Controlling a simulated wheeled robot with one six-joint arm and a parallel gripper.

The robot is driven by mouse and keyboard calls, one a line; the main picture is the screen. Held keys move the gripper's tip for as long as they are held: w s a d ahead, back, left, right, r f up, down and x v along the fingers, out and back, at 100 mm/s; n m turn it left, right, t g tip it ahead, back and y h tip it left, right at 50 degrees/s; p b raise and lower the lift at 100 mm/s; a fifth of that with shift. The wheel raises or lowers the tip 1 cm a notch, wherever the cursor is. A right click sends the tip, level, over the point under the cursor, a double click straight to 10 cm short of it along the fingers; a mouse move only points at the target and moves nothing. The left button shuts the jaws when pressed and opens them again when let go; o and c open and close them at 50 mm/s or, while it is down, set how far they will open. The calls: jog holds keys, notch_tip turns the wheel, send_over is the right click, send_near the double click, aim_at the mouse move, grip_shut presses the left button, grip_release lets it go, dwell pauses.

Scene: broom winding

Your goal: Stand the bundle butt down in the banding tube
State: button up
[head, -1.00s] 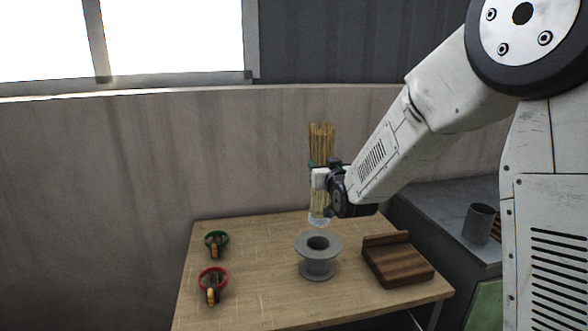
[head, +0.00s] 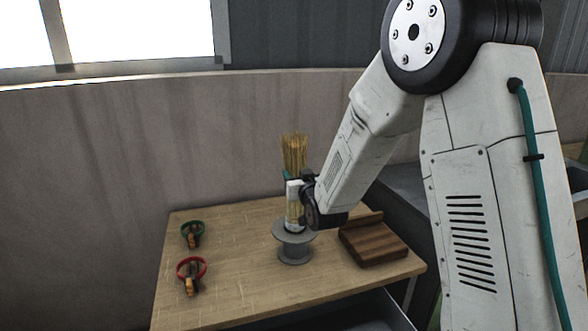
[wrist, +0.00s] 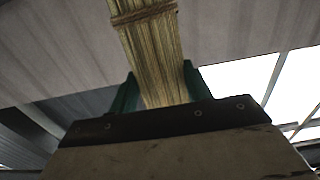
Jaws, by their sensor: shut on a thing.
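The bundle (head: 295,150) is a sheaf of straw-coloured stalks, standing roughly upright with its loose tips up. My gripper (head: 290,178) is shut on it, with green fingers on either side. In the wrist view the bundle (wrist: 152,50) runs up between the fingers (wrist: 160,88), and a twine tie crosses it. The banding tube looks to be the grey flanged spool (head: 295,255) on the table.
The wooden table (head: 225,285) also holds a green ring tool (head: 193,233) and a red ring tool (head: 191,272) at the left. A dark wooden block (head: 374,243) lies close right of the spool. A wall stands behind.

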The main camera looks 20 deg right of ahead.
notch_tip(320, 180, down, 7)
dwell(0.8)
jog(key=o, duration=0.9)
jog(key=shift+s, duration=0.15)
jog(key=s, duration=0.7)
jog(key=shift+s, duration=0.3)
